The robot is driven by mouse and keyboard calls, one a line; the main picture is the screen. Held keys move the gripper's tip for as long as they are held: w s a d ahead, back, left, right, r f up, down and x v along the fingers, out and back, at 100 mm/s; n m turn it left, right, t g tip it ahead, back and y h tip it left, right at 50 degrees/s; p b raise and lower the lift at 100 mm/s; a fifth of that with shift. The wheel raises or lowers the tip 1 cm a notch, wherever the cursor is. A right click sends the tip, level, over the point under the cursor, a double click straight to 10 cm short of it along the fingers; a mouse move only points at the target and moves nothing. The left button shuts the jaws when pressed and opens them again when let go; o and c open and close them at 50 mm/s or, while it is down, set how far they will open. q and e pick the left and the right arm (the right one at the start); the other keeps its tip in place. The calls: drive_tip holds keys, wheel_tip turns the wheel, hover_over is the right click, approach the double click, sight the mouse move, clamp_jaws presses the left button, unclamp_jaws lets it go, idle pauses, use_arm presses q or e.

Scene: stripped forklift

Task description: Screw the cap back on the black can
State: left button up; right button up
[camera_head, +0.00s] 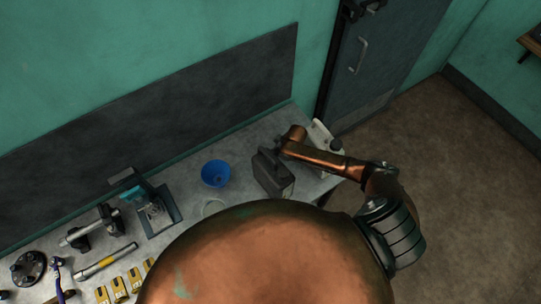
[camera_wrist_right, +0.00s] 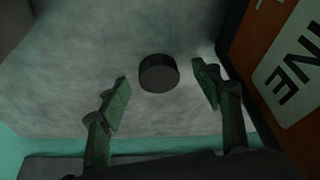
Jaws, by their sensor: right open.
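The black can (camera_head: 273,174) stands upright on the grey bench, right of the blue funnel-like bowl. In the right wrist view a round black cap (camera_wrist_right: 159,73) lies on the grey surface. My right gripper (camera_wrist_right: 161,82) is open and empty, with one green finger to each side of the cap in the picture, not visibly touching it. In the head view my right arm reaches in from the right, its wrist just behind the can's top right; the fingers and the cap are hidden there. My left gripper is not in view.
A white container (camera_head: 321,134) stands behind my right arm. The blue bowl (camera_head: 215,174) is left of the can. An orange surface with a pale label (camera_wrist_right: 291,75) rises close beside the right gripper. Tools and yellow blocks (camera_head: 118,289) lie at the bench's left.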

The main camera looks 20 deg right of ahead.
drive_tip(key=shift+c, duration=0.5)
drive_tip(key=c, duration=0.7)
drive_tip(key=shift+c, duration=0.2)
wheel_tip(320, 180, up, 18)
drive_tip(key=b, duration=0.1)
idle(0.3)
